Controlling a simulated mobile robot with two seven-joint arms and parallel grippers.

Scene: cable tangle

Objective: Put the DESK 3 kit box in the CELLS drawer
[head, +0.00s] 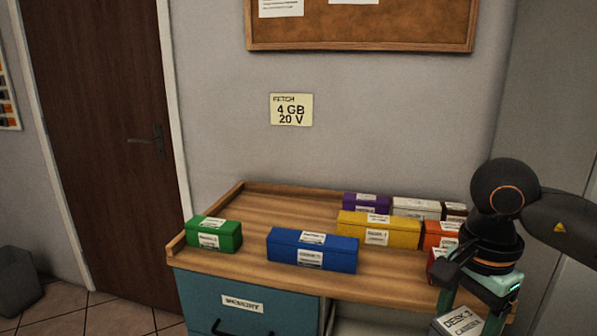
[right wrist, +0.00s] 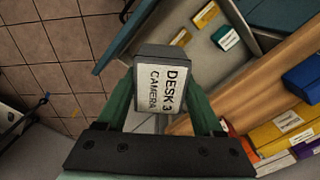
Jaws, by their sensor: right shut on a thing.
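The DESK 3 kit box (right wrist: 150,53) is dark grey with a white label reading "DESK 3 CAMERA". My right gripper (right wrist: 161,85) is shut on it, one green finger on each side. In the head view the box's label (head: 461,322) shows at the lower right, in front of the desk. An open drawer (right wrist: 190,62) with a grey floor and teal edges lies beyond and below the box in the right wrist view. It holds a yellow box (right wrist: 206,15) and a green box (right wrist: 225,38). No CELLS label is readable. My left gripper is not in view.
The wooden desk (head: 255,215) carries a green box (head: 213,234), a blue box (head: 312,250), a yellow box (head: 378,230) and several others at the right. A shut teal drawer (head: 205,305) labelled MEMORY is at the left. A "4 GB 20 V" note (head: 291,109) hangs above.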

